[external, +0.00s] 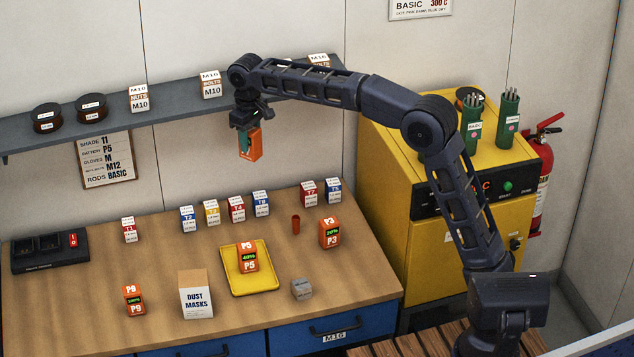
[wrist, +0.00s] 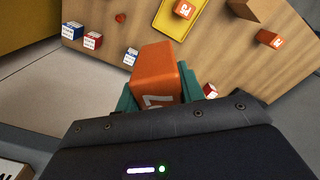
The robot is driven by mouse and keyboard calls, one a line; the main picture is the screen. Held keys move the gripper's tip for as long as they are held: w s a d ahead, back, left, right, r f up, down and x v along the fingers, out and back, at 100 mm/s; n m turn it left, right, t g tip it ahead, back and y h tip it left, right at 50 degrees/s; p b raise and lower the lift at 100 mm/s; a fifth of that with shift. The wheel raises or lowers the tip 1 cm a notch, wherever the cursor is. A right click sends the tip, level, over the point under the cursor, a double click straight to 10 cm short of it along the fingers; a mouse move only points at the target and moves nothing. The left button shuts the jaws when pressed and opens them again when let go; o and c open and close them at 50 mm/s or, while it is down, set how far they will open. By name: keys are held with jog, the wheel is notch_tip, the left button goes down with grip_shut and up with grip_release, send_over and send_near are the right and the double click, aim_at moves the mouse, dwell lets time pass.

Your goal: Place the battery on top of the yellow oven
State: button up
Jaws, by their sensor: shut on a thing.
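My gripper (external: 246,133) is shut on an orange battery (external: 251,147), held high above the bench, in front of the grey shelf. In the wrist view the same battery (wrist: 154,70) sits between the teal fingers; its marking is only partly visible. The yellow oven (external: 384,170) stands right of the bench, well to the right of my gripper. Its top is partly hidden by my arm. Other orange batteries are on the bench: P5 (external: 248,264) in a yellow tray (external: 264,285), P3 (external: 330,239) at right and P9 (external: 134,306) at front left.
The shelf (external: 180,107) holds spools and small boxes. The bench also carries small labelled boxes, a dust mask box (external: 196,300) and a charger (external: 45,262). A fire extinguisher (external: 541,170) hangs beyond the oven.

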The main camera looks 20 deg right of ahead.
jog(key=w+d+r+m, duration=0.1)
jog(key=w+d+r, duration=0.3)
jog(key=d+r, duration=0.9)
jog(key=w+d+r+m, duration=0.2)
jog(key=d+r, duration=0.2)
jog(key=d, duration=0.8)
jog(key=w+d+r+m, duration=0.2)
jog(key=d+r, duration=0.1)
jog(key=d, duration=0.9)
jog(key=s+d+f+m, duration=0.2)
jog(key=s+d+m, duration=0.1)
jog(key=d, duration=0.9)
jog(key=s+d+f+m, duration=0.1)
jog(key=s+d+m, duration=0.1)
jog(key=d, duration=1)
jog(key=s+d+f+m, duration=0.2)
jog(key=s+d+m, duration=0.1)
jog(key=d, duration=0.9)
jog(key=f, duration=1.9)
jog(key=shift+w+d+f, duration=0.1)
jog(key=shift+d+f, duration=0.1)
jog(key=shift+f, duration=0.15)
jog(key=o, duration=1.2)
